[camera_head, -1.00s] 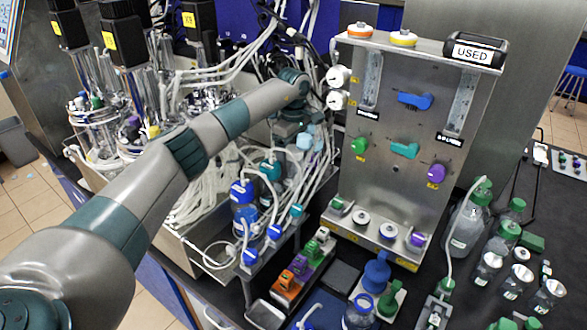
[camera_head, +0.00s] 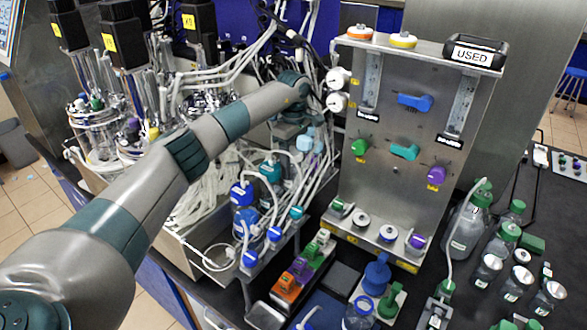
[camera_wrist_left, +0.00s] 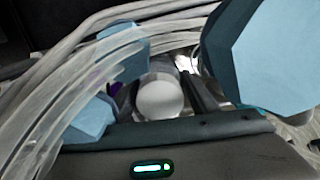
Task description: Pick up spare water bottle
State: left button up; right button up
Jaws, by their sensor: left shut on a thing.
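My left arm reaches across the head view to the tubing beside the steel panel. My left gripper (camera_head: 291,128) points down there, partly hidden by tubes and its own wrist. In the left wrist view it is shut on a white round-topped thing (camera_wrist_left: 160,97), seen end-on between dark fingers. Its body is hidden, so I cannot tell for certain that it is the spare water bottle. Pale blue faceted pieces (camera_wrist_left: 255,50) flank it; pale blue also shows beside the gripper in the head view (camera_head: 306,144). My right gripper is not in view.
Clear tubes (camera_wrist_left: 60,90) cross close over the gripper. Blue-capped bottles (camera_head: 243,215) stand in front of the arm's end. The steel panel (camera_head: 390,185) rises to the right, and glass bioreactors (camera_head: 95,130) stand to the left. Green-capped bottles (camera_head: 468,228) crowd the right bench.

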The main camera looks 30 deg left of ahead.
pick_arm(q)
jog(key=shift+r, duration=0.15)
jog(key=shift+w+r+b, duration=0.1)
jog(key=shift+r+b, duration=0.4)
jog(key=shift+r, duration=0.1)
notch_tip(320, 180, up, 17)
jog(key=b, duration=0.5)
jog(key=shift+f+b, duration=0.2)
jog(key=shift+b, duration=0.15)
